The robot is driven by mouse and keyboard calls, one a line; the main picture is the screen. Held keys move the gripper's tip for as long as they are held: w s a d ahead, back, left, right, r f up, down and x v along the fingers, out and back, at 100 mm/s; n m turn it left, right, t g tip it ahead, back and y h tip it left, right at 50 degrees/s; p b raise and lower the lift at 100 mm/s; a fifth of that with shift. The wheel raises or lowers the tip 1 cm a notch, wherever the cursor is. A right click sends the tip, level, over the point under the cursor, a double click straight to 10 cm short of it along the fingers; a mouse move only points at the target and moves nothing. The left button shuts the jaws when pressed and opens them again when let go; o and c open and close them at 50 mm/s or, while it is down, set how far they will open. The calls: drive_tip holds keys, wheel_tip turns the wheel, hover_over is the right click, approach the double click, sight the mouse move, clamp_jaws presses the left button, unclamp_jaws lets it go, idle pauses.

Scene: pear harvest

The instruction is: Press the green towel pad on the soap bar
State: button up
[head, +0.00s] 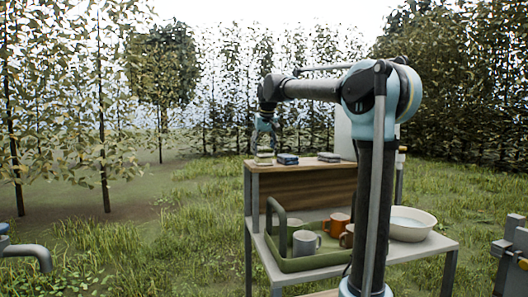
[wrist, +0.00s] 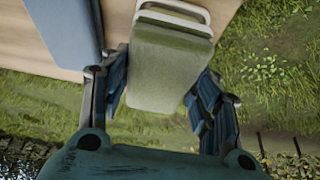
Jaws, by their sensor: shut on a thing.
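The green towel pad (wrist: 167,62) is between the two fingers of my gripper (wrist: 160,82) in the wrist view. My gripper is shut on it. A pale rounded rim (wrist: 176,8) shows at the pad's far end; I cannot tell what it belongs to. In the head view my gripper (head: 265,146) points down over the left end of the upper shelf (head: 300,167), just above a small greenish item (head: 263,160). I cannot make out the soap bar for certain in either view.
A blue folded item (head: 287,159) lies close right of my gripper, and a dark flat item (head: 328,157) lies farther right. Below, a green tray (head: 312,263) holds several mugs, with a white basin (head: 410,224) beside it. Grass lies beyond the shelf edge.

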drive_tip(key=shift+r, duration=0.1)
drive_tip(key=shift+r, duration=3.4)
